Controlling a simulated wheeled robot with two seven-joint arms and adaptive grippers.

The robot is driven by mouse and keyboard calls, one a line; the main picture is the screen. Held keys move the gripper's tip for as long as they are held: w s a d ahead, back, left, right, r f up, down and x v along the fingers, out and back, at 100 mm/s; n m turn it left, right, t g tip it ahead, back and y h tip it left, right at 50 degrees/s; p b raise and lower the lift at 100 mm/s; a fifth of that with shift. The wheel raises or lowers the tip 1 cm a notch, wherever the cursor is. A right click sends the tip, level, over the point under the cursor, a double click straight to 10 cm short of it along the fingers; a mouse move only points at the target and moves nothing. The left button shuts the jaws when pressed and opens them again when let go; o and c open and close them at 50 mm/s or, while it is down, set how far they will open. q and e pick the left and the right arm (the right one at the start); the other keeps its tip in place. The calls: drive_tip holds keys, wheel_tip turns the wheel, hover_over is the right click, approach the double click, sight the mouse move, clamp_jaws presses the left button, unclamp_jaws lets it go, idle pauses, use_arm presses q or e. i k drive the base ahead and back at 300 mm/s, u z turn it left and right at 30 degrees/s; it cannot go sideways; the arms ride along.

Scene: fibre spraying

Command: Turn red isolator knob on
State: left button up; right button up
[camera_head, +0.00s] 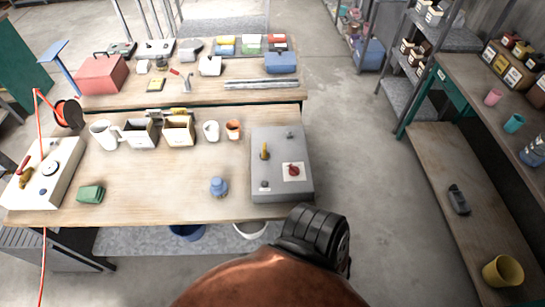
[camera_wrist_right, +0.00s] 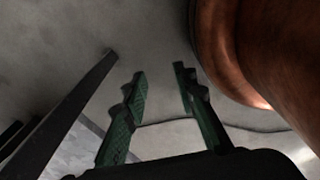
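The red isolator knob (camera_head: 293,171) sits on a pale square plate on top of a grey box (camera_head: 282,141). The box stands at the right end of the near wooden bench. A yellow handle (camera_head: 264,151) is on the same box, to the left of the knob. In the right wrist view my right gripper (camera_wrist_right: 158,70) is open and empty, its two green-padded fingers apart above the grey floor. Neither gripper shows in the head view. The knob is out of sight in the right wrist view.
A white panel (camera_head: 45,175) with a red cable is at the bench's left end. A blue object (camera_head: 218,187), a green block (camera_head: 90,193) and cups stand between. The bench (camera_head: 160,180) has bare wood there. Shelving (camera_head: 455,190) stands at right beyond open floor.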

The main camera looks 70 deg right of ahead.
sight(294, 170)
drive_tip(key=i, duration=0.9)
drive_tip(key=z, duration=2.25)
